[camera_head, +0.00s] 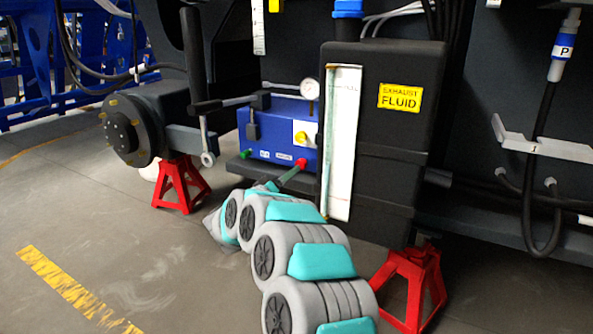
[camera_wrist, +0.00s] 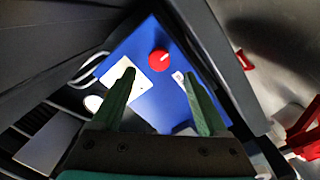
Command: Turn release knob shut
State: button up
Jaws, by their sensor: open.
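A round red knob (camera_wrist: 159,60) with a short white mark shows on the blue box in the wrist view, just beyond my fingertips and between their lines. In the head view the red knob (camera_head: 301,163) is low on the front of the blue pump box (camera_head: 263,125). My gripper (camera_wrist: 160,75) is open, with a green finger on each side and nothing between them. In the head view my gripper (camera_head: 290,176) reaches up to the red knob; its fingers are partly hidden, and I cannot tell whether they touch it.
The black exhaust fluid tank (camera_head: 385,150) stands close on the right. A grey lever (camera_head: 205,140) is at left. Red jack stands (camera_head: 181,184) stand on the floor, which is open at lower left.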

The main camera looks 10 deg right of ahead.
aim_at(302, 163)
jog(key=b+x, duration=0.1)
jog(key=x, duration=0.6)
jog(key=shift+w, duration=0.2)
jog(key=shift+d+r, duration=0.1)
jog(key=shift+c, duration=0.3)
grip_shut()
